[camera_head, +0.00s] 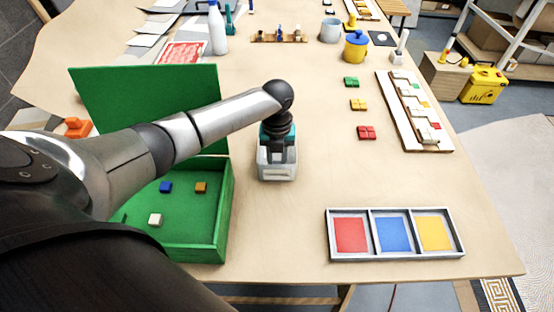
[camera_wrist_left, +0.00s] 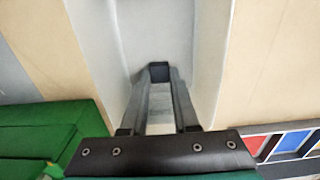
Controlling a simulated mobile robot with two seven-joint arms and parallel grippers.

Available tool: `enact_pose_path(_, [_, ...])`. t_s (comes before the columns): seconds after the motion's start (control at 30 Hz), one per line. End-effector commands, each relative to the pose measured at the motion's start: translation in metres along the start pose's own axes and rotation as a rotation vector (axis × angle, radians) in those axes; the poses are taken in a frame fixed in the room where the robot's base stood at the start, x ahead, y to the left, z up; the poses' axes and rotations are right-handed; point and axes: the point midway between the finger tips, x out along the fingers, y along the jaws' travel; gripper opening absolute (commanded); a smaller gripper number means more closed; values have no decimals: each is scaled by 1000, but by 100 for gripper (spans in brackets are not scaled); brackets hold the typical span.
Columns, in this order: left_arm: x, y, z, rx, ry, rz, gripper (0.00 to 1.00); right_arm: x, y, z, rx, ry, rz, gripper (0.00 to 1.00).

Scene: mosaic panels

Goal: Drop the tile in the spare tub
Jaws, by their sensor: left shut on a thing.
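My left gripper (camera_head: 277,150) points down into the small pale grey tub (camera_head: 278,173) in the middle of the table. The tub's pale walls (camera_wrist_left: 97,45) stand on both sides of the fingers. I cannot tell whether the tile touches the tub's floor. The tile is hidden in the head view. My right gripper is not in view.
Left of the tub is a green box (camera_head: 224,215) with a raised lid and loose blue, orange and white tiles inside. A three-part tray (camera_head: 395,258) with red, blue and yellow floors lies at front right. Green, yellow and red pieces (camera_head: 367,132) lie beside a white rack (camera_head: 440,146).

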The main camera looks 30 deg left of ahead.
Motion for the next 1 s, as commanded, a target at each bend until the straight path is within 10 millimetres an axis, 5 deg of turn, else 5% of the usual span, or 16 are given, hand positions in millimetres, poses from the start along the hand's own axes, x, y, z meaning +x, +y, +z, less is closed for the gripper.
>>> enact_pose_path(0.3, [1, 0, 0, 0, 0, 0, 58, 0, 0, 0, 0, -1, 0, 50])
enact_pose_path(0.57, [-2, 0, 0, 0, 0, 0, 58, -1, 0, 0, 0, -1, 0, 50])
enact_pose_path(1.0, [-81, -1, 1, 0, -3, -3, 58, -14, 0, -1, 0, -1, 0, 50])
